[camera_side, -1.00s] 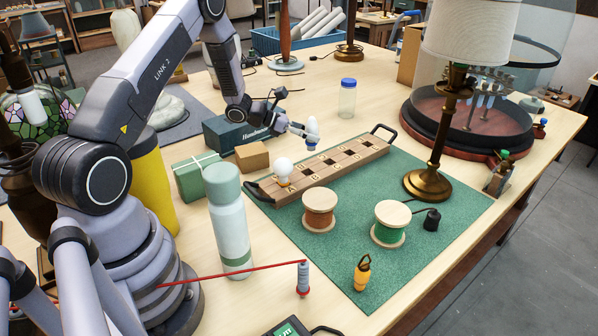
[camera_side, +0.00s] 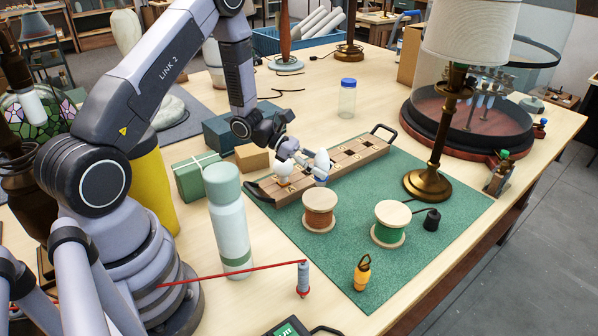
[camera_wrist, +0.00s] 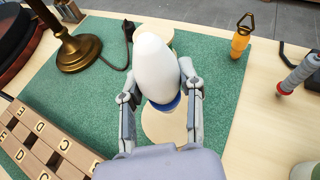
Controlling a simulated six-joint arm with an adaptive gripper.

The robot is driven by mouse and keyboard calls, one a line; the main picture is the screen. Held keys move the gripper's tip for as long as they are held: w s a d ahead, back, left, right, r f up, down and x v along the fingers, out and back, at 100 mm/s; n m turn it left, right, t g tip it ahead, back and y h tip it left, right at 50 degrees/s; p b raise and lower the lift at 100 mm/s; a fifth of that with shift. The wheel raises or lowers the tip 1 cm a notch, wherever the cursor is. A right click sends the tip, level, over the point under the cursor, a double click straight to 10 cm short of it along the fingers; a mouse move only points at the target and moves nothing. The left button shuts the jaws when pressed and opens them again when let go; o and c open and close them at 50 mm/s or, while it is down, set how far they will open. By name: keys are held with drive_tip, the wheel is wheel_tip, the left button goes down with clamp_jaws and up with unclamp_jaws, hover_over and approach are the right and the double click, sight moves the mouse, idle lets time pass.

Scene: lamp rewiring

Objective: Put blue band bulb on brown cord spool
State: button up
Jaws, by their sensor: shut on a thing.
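My gripper (camera_side: 306,161) is shut on a white bulb with a blue band (camera_side: 322,163), held base down and slightly tilted above the mat's left part. In the wrist view, the bulb (camera_wrist: 155,65) stands between the two fingers of my gripper (camera_wrist: 160,93), with its blue band low. The brown cord spool (camera_side: 319,209) stands upright on the green mat, in front of and below the bulb in the side view. Its pale round top (camera_wrist: 163,127) shows below the bulb in the wrist view, partly covered by bulb and gripper. The bulb appears apart from the spool.
A green cord spool (camera_side: 390,224) stands to the right, near a brass lamp (camera_side: 428,182). A wooden rack (camera_side: 346,161) with another white bulb (camera_side: 283,168) lies behind.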

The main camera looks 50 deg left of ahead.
sight(320, 181)
drive_tip(key=shift+f, duration=1.8)
drive_tip(key=o, duration=1)
drive_tip(key=shift+f, duration=0.15)
